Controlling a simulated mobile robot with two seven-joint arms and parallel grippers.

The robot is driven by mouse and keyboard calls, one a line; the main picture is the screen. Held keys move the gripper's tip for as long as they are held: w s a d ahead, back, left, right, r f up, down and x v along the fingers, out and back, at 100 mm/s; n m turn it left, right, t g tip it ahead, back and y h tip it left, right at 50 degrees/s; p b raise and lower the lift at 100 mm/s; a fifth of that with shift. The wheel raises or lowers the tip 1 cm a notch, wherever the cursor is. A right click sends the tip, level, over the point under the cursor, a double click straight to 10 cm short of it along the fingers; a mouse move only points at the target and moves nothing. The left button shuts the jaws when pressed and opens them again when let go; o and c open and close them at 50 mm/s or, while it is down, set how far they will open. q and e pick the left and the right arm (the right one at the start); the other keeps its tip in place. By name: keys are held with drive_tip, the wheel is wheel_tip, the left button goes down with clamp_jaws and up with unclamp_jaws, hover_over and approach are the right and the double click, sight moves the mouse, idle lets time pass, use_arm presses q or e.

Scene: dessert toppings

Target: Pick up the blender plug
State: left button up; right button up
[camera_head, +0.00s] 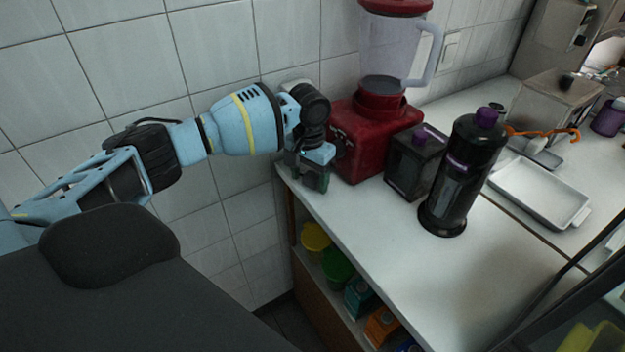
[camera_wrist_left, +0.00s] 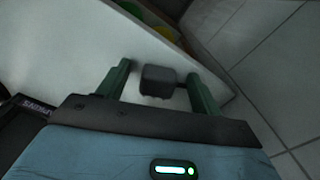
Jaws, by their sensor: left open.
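The blender (camera_head: 372,135) stands on the counter against the tiled wall, with a red base and a clear jug. A small dark grey block, which looks like the blender plug (camera_wrist_left: 158,80), lies on the white counter near its edge in the left wrist view. My left gripper (camera_head: 311,178) is at the counter's left end, beside the blender base and pointing down. In the wrist view its green fingers (camera_wrist_left: 160,70) are open, one on each side of the plug. A dark prong-like part reaches toward the right finger; contact is unclear. The plug is hidden in the head view.
A black box (camera_head: 408,172) and a black bottle (camera_head: 463,172) with a purple cap stand right of the blender. A white tray (camera_head: 541,190) lies farther right. Tubs and cartons (camera_head: 338,266) fill the shelf below. The counter front (camera_head: 400,262) is clear.

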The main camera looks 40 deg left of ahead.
use_arm(q)
drive_tip(key=c, duration=1.1)
drive_tip(key=shift+c, duration=0.2)
use_arm(e)
drive_tip(key=shift+s+f, duration=0.15)
drive_tip(key=shift+s, duration=0.25)
use_arm(q)
drive_tip(key=shift+r, duration=0.15)
use_arm(e)
drive_tip(key=shift+w, duration=0.1)
